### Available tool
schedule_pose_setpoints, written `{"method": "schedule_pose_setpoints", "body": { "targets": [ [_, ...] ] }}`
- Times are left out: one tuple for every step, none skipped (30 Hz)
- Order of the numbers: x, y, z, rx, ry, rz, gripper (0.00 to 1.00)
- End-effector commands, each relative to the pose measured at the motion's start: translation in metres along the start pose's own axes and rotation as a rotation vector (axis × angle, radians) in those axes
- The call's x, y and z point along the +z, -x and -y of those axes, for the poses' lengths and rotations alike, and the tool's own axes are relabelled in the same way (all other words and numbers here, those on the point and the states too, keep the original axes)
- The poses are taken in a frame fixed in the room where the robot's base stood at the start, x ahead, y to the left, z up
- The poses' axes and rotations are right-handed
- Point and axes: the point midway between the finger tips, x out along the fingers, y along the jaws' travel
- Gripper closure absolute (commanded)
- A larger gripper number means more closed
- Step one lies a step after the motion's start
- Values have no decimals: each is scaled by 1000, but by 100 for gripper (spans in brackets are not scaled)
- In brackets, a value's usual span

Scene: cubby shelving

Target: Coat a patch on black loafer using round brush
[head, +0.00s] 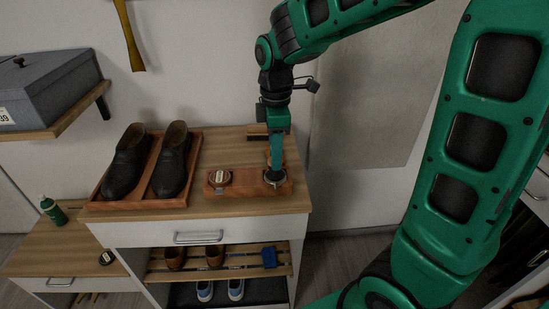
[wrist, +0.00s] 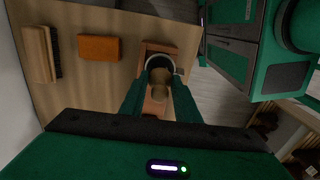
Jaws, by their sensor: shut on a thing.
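The two black loafers, left (head: 123,168) and right (head: 171,165), stand side by side in a reddish wooden tray (head: 140,203) on the cabinet top. My gripper (head: 276,168) points down at the right end of a small wooden holder (head: 248,190). In the wrist view my gripper (wrist: 162,103) is shut on a small wooden-handled piece, apparently the round brush (wrist: 159,78). Its lower end is at an open round tin (wrist: 148,56); whether it touches the contents is hidden. A labelled round tin (head: 219,177) sits at the holder's left end.
A wooden brush with dark bristles (wrist: 38,54) and an orange block (wrist: 99,48) lie on the cabinet top. A grey box (head: 50,85) is on a wall shelf at left. A green bottle (head: 52,210) stands on the lower bench.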

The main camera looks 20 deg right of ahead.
Motion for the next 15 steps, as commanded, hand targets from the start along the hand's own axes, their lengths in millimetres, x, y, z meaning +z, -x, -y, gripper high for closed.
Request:
{"method": "schedule_pose_setpoints", "body": {
  "targets": [
    [0,4,0,2,0,-1,93],
    [0,6,-1,2,0,-1,93],
    [0,9,-1,3,0,-2,93],
    [0,11,-1,3,0,-2,93],
    [0,13,-1,3,0,-1,93],
    [0,16,-1,2,0,-1,93],
    [0,18,0,2,-1,-1,93],
    [0,20,-1,2,-1,-1,93],
    [0,23,-1,3,-1,-1,93],
    [0,25,-1,2,-1,-1,93],
    [0,27,-1,2,-1,-1,93],
    [0,30,-1,2,-1,-1,93],
    [0,32,-1,3,-1,-1,93],
    [0,34,-1,3,-1,-1,93],
    [0,36,-1,3,-1,-1,93]
  ]
}}
